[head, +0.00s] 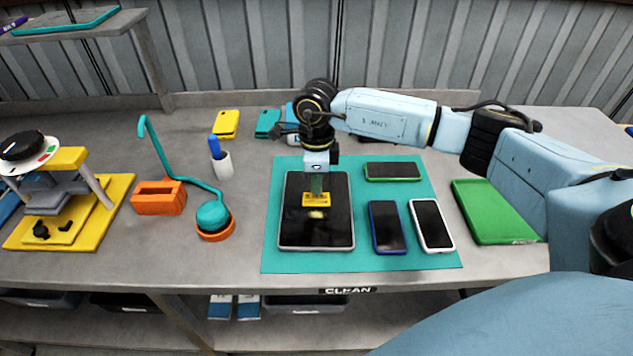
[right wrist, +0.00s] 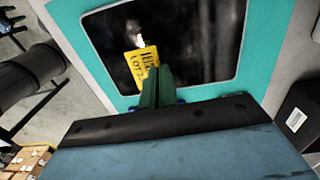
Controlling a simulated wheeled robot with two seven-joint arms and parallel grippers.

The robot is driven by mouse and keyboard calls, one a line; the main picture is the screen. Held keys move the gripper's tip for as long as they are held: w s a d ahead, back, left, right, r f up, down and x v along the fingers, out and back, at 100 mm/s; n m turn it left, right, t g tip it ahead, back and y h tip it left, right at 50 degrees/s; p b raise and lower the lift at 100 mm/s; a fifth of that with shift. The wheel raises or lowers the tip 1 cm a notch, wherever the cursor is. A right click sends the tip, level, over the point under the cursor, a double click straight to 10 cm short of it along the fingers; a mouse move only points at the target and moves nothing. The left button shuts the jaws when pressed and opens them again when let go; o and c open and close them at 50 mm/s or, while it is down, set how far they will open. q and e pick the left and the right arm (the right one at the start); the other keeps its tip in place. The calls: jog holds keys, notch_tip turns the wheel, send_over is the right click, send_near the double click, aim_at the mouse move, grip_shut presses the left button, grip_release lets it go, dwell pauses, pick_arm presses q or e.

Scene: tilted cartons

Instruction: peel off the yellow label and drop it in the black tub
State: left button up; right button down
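A tablet with a dark glossy screen (head: 300,238) lies on a teal mat (head: 390,262) on the bench; it also shows in the right wrist view (right wrist: 205,45). The yellow label (head: 316,200), with dark print, is at the tips of my right gripper (head: 316,190) over the screen. In the right wrist view the green fingers (right wrist: 158,88) are together against the edge of the label (right wrist: 142,66). How far it is off the glass is hard to tell. Dark bins sit under the bench, one of them black (head: 125,303); I cannot tell which is the tub. My left gripper is out of view.
A green tray (head: 492,212) is to the right. A teal lamp-like tool (head: 212,214), orange block (head: 159,197) and yellow press (head: 85,215) stand left.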

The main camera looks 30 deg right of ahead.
jog(key=shift+r+p, duration=0.85)
jog(key=shift+r, duration=0.6)
